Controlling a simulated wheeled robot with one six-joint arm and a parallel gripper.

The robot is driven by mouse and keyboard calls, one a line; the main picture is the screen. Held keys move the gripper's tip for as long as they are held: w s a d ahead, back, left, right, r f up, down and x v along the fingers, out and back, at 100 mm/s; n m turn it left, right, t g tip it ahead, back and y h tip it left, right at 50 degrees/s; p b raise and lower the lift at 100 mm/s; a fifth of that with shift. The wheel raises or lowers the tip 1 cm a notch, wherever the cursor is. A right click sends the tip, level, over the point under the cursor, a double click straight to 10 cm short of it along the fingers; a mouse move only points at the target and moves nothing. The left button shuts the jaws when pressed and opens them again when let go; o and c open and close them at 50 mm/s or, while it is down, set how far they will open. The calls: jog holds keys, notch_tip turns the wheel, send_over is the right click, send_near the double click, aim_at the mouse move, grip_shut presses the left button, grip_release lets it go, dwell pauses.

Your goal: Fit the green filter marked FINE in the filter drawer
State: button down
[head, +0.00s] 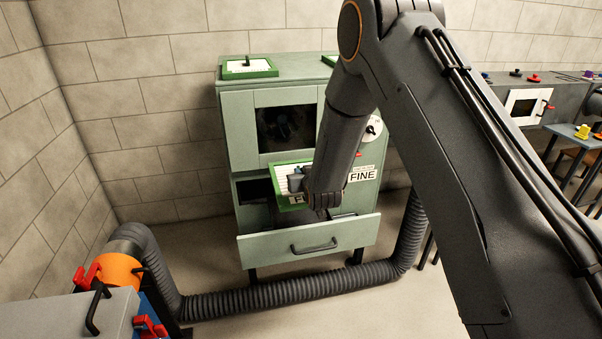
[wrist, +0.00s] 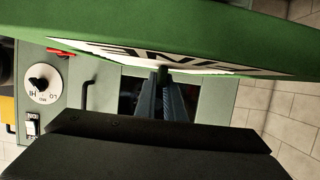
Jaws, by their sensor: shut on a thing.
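The green-framed filter (head: 281,171) has a white pleated face and a label at its lower edge, of which the head view shows only an F. My gripper (head: 297,182) is shut on it and holds it tilted above the open filter drawer (head: 274,247). The arm hides part of the filter and drawer interior. In the wrist view the filter (wrist: 215,28) spans the top, its marking seen at a steep angle, and the fingers of my gripper (wrist: 164,78) close at its small grip. The drawer belongs to a pale green cabinet (head: 237,130) with a FINE sign (head: 362,174).
Another green-framed filter (head: 249,67) lies on the cabinet top, and part of another green frame (head: 330,60) shows beside my arm. A ribbed duct (head: 290,301) runs along the floor in front. An orange-collared unit (head: 121,272) stands at lower left. A dial (wrist: 42,84) sits on the cabinet front.

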notch_tip(320, 180, down, 12)
jog(key=w+b, duration=0.2)
jog(key=b, duration=0.5)
jog(key=shift+f, duration=0.2)
jog(key=shift+f+b, duration=0.25)
jog(key=shift+b, duration=0.05)
